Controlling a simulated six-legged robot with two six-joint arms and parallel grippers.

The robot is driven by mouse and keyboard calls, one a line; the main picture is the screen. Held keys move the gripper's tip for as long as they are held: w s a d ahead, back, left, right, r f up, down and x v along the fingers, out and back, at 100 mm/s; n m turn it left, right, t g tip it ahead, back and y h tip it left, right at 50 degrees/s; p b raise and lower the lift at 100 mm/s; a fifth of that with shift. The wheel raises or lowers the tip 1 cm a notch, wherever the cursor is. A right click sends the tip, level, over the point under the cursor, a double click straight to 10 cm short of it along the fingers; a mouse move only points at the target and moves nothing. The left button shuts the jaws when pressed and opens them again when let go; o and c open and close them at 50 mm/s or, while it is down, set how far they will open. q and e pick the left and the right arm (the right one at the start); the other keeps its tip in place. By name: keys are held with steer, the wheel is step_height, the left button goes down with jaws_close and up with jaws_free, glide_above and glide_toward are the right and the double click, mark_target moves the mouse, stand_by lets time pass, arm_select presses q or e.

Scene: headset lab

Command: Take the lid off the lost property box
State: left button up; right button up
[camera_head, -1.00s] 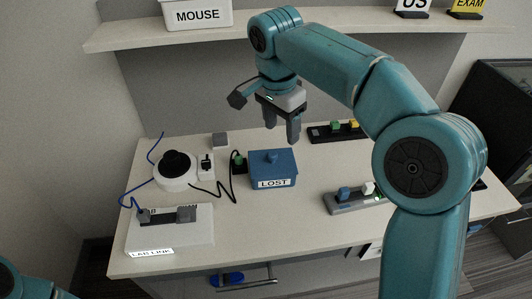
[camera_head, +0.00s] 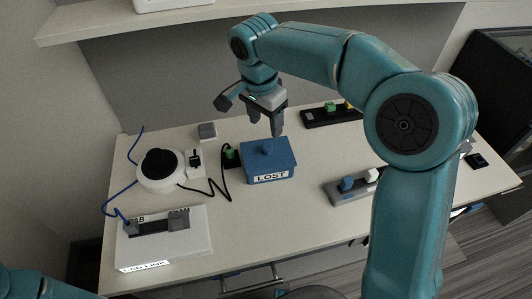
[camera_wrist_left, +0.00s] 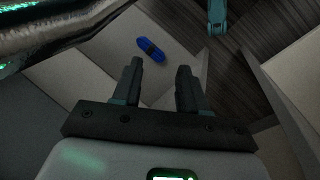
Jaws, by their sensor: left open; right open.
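The lost property box (camera_head: 268,172) is a blue box with a white LOST label, in the middle of the table. My right gripper (camera_head: 268,126) points down above and just behind the lid, open and empty, apart from the knob as far as I can tell. My left gripper (camera_wrist_left: 158,82) is open and empty in the left wrist view, with a floor and a blue object beyond it. In the head view only part of my left arm shows at the lower left.
A white round device (camera_head: 160,170) with cables and a LAB LINK unit (camera_head: 165,240) stand left of the box. A grey block holder (camera_head: 350,188) is to the right, a black one (camera_head: 330,116) behind. A shelf (camera_head: 130,22) runs above the table's back.

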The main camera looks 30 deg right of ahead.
mark_target(267, 145)
step_height(267, 145, down, 2)
steer(key=shift+d, duration=0.15)
steer(key=shift+s+f, duration=0.15)
steer(key=shift+f, duration=0.5)
steer(key=f, duration=0.5)
steer(key=shift+w+d+f, duration=0.15)
steer(key=shift+w+d, duration=0.05)
steer(key=shift+w, duration=0.15)
steer(key=shift+c, duration=0.2)
jaws_close()
